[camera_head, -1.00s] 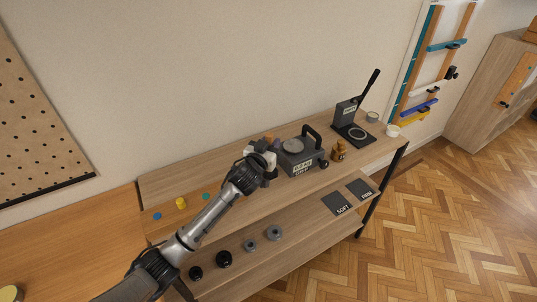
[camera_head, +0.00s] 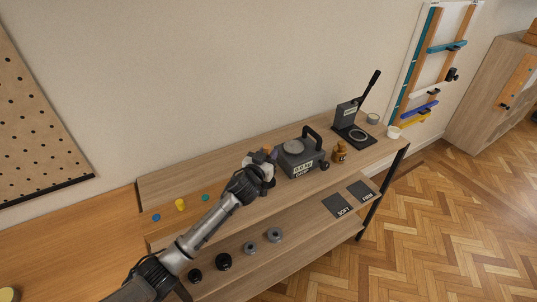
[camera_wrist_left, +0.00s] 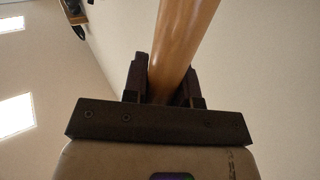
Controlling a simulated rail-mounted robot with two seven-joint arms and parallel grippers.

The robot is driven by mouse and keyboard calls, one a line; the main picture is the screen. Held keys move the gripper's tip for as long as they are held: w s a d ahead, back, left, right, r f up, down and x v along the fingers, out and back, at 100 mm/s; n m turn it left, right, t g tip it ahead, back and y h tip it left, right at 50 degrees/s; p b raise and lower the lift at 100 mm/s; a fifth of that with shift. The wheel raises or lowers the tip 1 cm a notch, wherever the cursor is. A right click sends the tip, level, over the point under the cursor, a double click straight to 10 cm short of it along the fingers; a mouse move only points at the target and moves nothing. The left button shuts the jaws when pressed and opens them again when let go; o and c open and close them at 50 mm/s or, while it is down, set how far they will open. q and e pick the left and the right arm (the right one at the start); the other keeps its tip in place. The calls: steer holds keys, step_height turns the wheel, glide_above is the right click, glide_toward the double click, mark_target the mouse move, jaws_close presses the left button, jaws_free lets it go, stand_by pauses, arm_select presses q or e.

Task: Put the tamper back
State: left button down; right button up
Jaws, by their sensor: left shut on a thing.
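My left gripper (camera_head: 264,166) is shut on a smooth brown wooden shaft, which looks like the tamper's handle (camera_wrist_left: 182,40). In the left wrist view the shaft stands between both fingers and runs out of the top of the picture. In the head view only a small orange-brown bit of it (camera_head: 267,149) shows; the gripper hides the rest. The gripper is above the upper shelf, just left of a dark grey device with a round plate, a handle and a display (camera_head: 302,170). The tamper's lower end is hidden. My right gripper is not in view.
A lever press (camera_head: 349,115), a small brown object (camera_head: 340,152) and cups (camera_head: 394,131) stand right of the device. The lower shelf holds black and grey round parts (camera_head: 275,235) and mats marked SOFT (camera_head: 337,205) and FIRM.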

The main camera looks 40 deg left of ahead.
arm_select(q)
steer(key=c, duration=0.9)
jaws_free()
steer(key=shift+r, duration=0.1)
steer(key=s+d+f+m+g+h+p, duration=0.1)
steer(key=s+d+f+g, duration=0.3)
steer(key=s, duration=1.1)
steer(key=s+d+f+m+g+h+p, duration=0.1)
steer(key=s+d+f+g, duration=0.4)
steer(key=s, duration=1)
steer(key=s+d+f+m+g+h+p, duration=0.2)
steer(key=s+d, duration=0.8)
steer(key=s, duration=0.5)
step_height(320, 180, down, 2)
steer(key=g+p, duration=0.1)
steer(key=g, duration=0.2)
steer(key=shift+f, duration=0.25)
